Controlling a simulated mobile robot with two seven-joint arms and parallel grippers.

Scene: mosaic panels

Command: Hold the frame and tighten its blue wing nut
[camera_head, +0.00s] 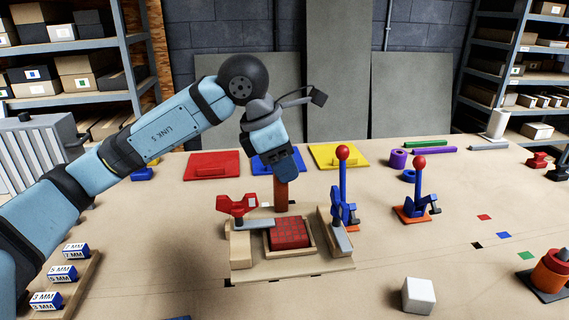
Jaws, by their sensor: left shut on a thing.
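A light wooden frame (305,266) stands on the table in front of me, with a red tiled panel (290,234) in its middle. My left gripper (281,177) points down just behind the panel. It is shut on an upright reddish-brown post (281,196), whose lower end meets the back of the frame area. A red winged part (237,205) sits above the frame's left block, by a grey metal bar (254,222). My right gripper is not in view.
Lever clamps with red balls stand right of the frame, one on an orange base (412,214). Red (211,165), blue and yellow (338,156) plates lie behind. A white cube (418,295) lies front right. Labelled blocks (62,273) stand front left.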

